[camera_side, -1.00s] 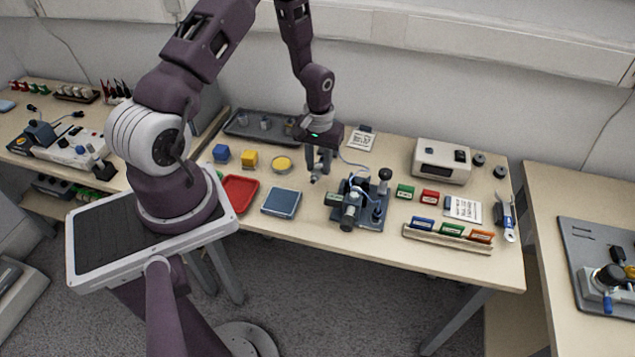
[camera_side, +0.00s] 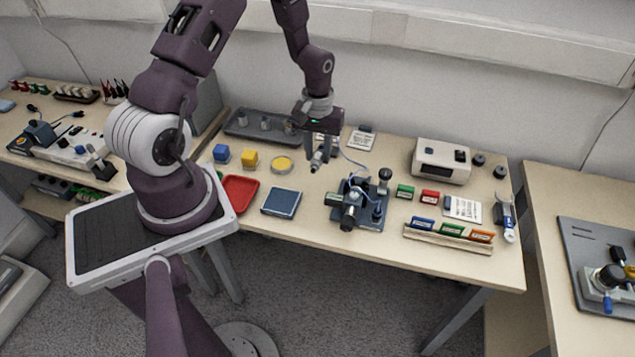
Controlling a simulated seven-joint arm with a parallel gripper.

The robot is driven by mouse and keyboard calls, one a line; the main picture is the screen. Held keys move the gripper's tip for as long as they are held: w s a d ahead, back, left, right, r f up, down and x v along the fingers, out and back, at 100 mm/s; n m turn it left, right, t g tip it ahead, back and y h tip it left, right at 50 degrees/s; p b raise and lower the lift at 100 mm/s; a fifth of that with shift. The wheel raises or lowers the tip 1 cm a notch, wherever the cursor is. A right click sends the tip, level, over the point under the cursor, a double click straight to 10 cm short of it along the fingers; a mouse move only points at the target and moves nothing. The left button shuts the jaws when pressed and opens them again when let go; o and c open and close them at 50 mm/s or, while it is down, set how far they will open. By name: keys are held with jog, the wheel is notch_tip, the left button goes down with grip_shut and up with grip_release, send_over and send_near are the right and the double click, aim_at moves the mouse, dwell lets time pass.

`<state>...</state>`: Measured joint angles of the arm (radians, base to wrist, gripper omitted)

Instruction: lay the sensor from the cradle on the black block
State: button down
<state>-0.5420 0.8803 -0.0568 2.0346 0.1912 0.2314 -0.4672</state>
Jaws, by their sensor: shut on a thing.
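My gripper (camera_side: 320,152) is shut on the sensor (camera_side: 317,160), a small grey cylinder. It holds the sensor tilted, above the table left of the blue-grey fixture. A thin pale cable runs from near the gripper toward the fixture (camera_side: 375,220). The fixture carries dark upright parts and a lying dark cylinder. I cannot make out which part is the cradle. I also cannot tell the black block for certain; a small dark block (camera_side: 366,128) stands behind a printed card.
A grey tray (camera_side: 240,131) with small cylinders lies behind. A white instrument (camera_side: 440,160) and coloured blocks are right.

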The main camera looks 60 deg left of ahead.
jog(key=shift+w+a, duration=1.65)
jog(key=shift+a, duration=0.1)
jog(key=shift+w+a, duration=1.6)
jog(key=shift+a, duration=0.1)
jog(key=shift+w+a, duration=1.4)
jog(key=shift+a, duration=0.1)
jog(key=shift+f, duration=1.45)
jog(key=shift+f, duration=0.1)
